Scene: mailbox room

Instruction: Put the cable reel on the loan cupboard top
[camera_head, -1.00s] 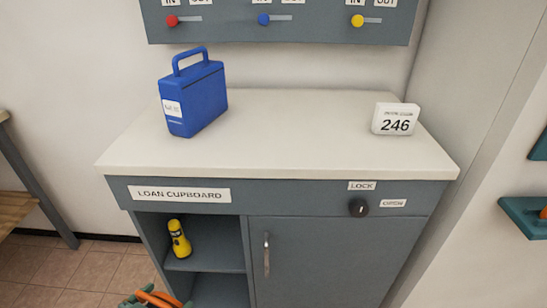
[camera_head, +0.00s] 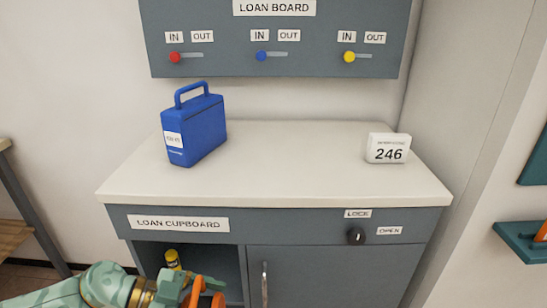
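The loan cupboard top (camera_head: 290,185) is a cream slab on a grey cupboard, with a wide bare area in its middle and front. My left gripper (camera_head: 199,286) is at the bottom edge, in front of the cupboard's open compartment and below the level of the top. It appears shut on an orange round thing, the cable reel (camera_head: 217,299), of which only the upper part shows. The lower part of the reel is cut off by the frame. My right gripper is out of view.
A blue case (camera_head: 196,132) stands on the top at the left, and a white 246 counter (camera_head: 388,148) at the right. The loan board (camera_head: 275,45) hangs above the back. A yellow torch (camera_head: 172,260) is in the open compartment. A teal shelf (camera_head: 520,240) is at the far right.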

